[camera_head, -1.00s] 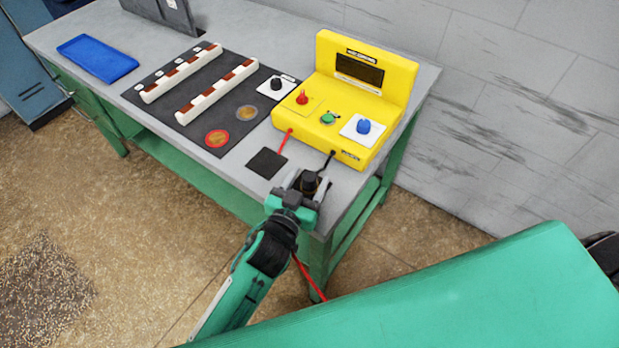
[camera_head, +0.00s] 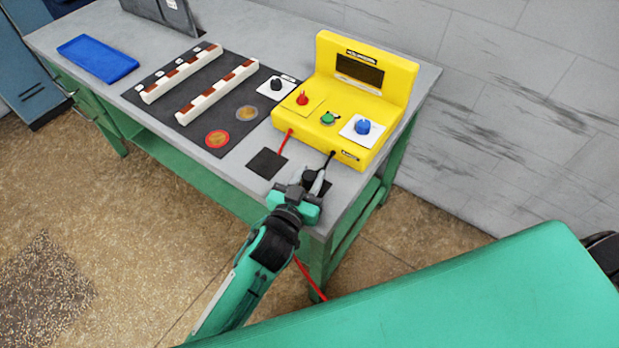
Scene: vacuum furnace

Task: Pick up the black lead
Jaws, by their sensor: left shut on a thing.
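The black lead (camera_head: 328,161) runs from a port low on the front of the yellow meter box (camera_head: 318,139) to a black plug end near the front right corner of the table. My left gripper (camera_head: 315,179) is shut on the black lead's plug end, low over a dark square pad (camera_head: 327,187). The fingers and wrist hide most of the plug and part of that pad. I cannot tell whether the plug still touches the pad. My right gripper is not in view.
A dark mat (camera_head: 165,112) with two white racks lies to the left, and a blue tray (camera_head: 97,59) sits farther left. The table's front edge is close under my left wrist.

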